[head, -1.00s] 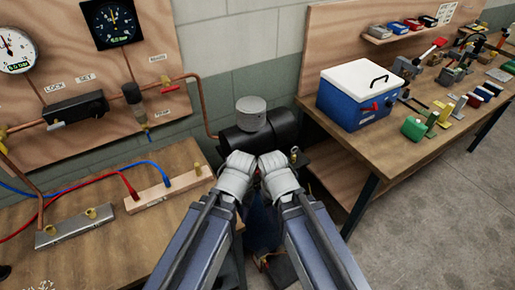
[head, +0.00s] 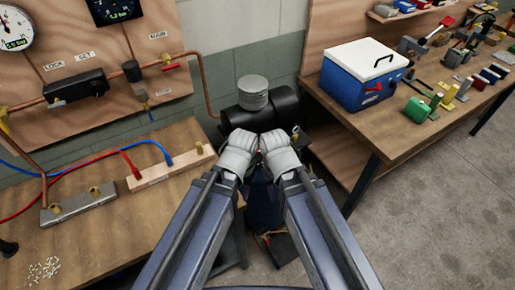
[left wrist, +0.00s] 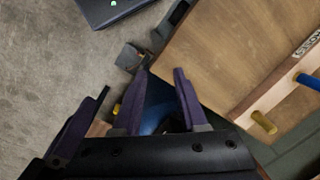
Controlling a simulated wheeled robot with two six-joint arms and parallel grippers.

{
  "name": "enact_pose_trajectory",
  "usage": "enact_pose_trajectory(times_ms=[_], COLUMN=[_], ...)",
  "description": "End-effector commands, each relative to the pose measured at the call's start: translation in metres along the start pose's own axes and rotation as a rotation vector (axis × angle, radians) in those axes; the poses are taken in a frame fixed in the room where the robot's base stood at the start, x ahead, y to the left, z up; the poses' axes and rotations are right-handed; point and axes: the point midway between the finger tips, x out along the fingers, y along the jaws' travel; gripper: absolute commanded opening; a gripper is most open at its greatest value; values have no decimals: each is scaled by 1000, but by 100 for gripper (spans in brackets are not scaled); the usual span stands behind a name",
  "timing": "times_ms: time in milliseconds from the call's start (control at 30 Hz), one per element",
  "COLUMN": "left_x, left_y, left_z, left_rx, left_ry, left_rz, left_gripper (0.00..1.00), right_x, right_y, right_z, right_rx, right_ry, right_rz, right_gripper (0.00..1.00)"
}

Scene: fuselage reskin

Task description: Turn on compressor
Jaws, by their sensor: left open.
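The compressor, a black horizontal tank (head: 284,106) with a grey ribbed cylinder (head: 252,93) on top, stands at the wall between the two benches. Its lower front is hidden by my arms, and I cannot make out a switch on it. My left gripper (head: 240,152) and right gripper (head: 279,152) are side by side in front of the tank in the head view. Their fingers are hidden there behind the wrists. In the left wrist view my left gripper (left wrist: 155,85) has its dark fingers apart, with a blue surface behind them and nothing clearly held.
The left bench (head: 120,228) carries hoses and a wooden fitting block (head: 172,168). A copper pipe (head: 203,78) runs down from the wall panel. The right bench (head: 395,138) carries a blue and white box (head: 364,75). Open concrete floor (head: 430,220) lies at right.

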Motion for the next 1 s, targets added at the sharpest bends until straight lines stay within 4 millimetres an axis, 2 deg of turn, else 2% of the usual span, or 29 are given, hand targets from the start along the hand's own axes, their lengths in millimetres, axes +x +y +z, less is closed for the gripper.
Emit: enact_pose_trajectory(times_ms=[33,167,367,500,700,833,1000], left_x=[0,-1,-9,-25,-52,-66,-75], left_y=[0,-1,-8,-24,-58,-76,-88], left_z=[0,-10,-56,-94,-137,-153,-162], left_rx=[1,39,226,373,521,574,606], left_ry=[0,15,141,318,585,709,787], left_rz=[2,49,257,389,467,470,462], left_gripper=[36,21,0,0,0,0,0], right_x=[0,-1,-4,-7,-9,-10,-10], right_y=[0,0,0,1,1,1,1], right_z=[0,0,0,0,0,1,1], right_rx=[0,0,0,0,0,0,0], right_ry=[0,0,0,0,0,0,0], right_rz=[0,0,0,0,0,0,0], right_gripper=[39,39,39,39,39,39,39])
